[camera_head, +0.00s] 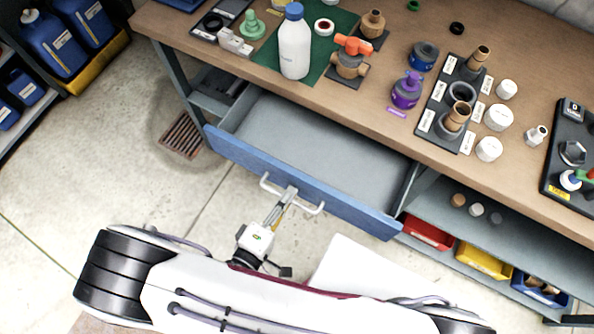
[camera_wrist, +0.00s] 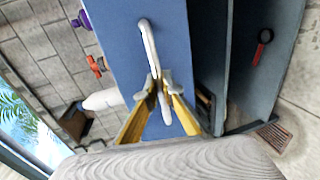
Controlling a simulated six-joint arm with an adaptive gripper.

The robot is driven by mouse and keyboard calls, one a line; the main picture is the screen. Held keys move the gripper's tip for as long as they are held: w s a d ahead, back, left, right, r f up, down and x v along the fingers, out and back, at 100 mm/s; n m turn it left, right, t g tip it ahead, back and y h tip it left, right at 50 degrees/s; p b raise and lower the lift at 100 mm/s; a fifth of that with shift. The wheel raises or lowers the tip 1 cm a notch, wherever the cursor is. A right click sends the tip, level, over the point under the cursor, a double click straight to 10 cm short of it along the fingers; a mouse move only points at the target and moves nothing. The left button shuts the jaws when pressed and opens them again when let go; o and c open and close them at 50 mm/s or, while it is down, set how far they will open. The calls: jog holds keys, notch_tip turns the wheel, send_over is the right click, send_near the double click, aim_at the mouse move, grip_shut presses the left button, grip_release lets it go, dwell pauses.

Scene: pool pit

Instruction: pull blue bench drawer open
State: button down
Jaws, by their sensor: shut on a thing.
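The blue bench drawer (camera_head: 300,180) stands pulled out from under the wooden bench top, and its grey inside shows empty. A white bar handle (camera_head: 312,208) runs along the drawer's blue front. My gripper (camera_head: 290,192) is shut on the handle near its middle. In the wrist view my gripper's yellow fingers (camera_wrist: 160,88) close around the handle (camera_wrist: 150,45), with the blue drawer front (camera_wrist: 115,25) behind it. The fingers hide the gripped part of the handle.
The bench top (camera_head: 225,60) carries a white bottle (camera_head: 295,48), a purple fitting (camera_head: 406,92), an orange-handled valve (camera_head: 352,50) and several other parts. Red (camera_head: 428,232) and yellow (camera_head: 484,260) bins sit on the lower shelf at right. Left of the drawer is open floor with a drain grate (camera_head: 181,137).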

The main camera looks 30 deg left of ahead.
jog(key=shift+f+v, duration=0.25)
jog(key=shift+v, duration=0.9)
jog(key=shift+f+v, duration=0.25)
jog(key=shift+v, duration=0.9)
jog(key=shift+s, duration=0.15)
jog(key=c, duration=2.5)
grip_release()
jog(key=shift+s, duration=0.15)
jog(key=shift+v, duration=5.85)
